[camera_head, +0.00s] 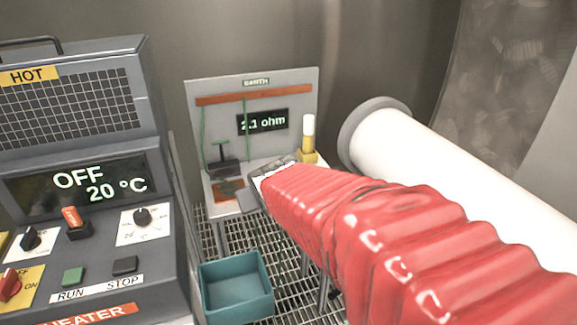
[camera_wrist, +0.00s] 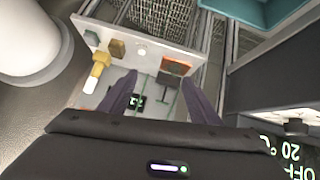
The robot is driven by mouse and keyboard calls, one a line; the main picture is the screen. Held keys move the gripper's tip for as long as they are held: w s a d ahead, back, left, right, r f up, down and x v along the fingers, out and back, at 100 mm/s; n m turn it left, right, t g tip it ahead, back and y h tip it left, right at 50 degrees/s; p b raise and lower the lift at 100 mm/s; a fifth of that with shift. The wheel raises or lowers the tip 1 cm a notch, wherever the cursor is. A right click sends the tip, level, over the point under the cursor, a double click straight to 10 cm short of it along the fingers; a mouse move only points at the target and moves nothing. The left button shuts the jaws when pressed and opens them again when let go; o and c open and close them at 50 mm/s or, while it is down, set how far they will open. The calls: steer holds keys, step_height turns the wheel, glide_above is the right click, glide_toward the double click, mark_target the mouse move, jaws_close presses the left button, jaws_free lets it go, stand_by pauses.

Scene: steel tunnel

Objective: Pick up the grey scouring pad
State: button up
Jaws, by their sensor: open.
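A small brownish-grey block (camera_wrist: 117,48) lies on the white bench top (camera_wrist: 150,70) in the wrist view. It may be the grey scouring pad, but its colour and texture are too unclear to be sure. My gripper (camera_wrist: 160,90) is open and empty, its two dark fingers spread over the bench. The block lies beyond the left fingertip, apart from it. In the head view, my red-sleeved arm reaches over the bench and hides its front right part, and no pad can be made out there.
A copper plate (camera_wrist: 177,66) is on the other side. The upright panel (camera_head: 225,105) rises behind. A teal bin (camera_head: 236,288) and heater console (camera_head: 85,190) stand left.

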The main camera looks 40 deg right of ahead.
steer(key=w+d+f+t+h, duration=0.1)
steer(key=w+d+f+t, duration=0.2)
steer(key=d, duration=0.7)
steer(key=w+d+f+h, duration=0.1)
steer(key=w+d+f, duration=0.3)
steer(key=d, duration=0.5)
steer(key=s+d+f+m+t, duration=0.1)
steer(key=s+d+f+t, duration=0.2)
steer(key=d+f, duration=0.6)
steer(key=d+t, duration=0.1)
steer(key=d, duration=0.2)
steer(key=shift+s+d+f+y, duration=0.25)
steer(key=shift+s+d+y, duration=0.05)
steer(key=shift+y, duration=0.1)
steer(key=shift+x, duration=4.35)
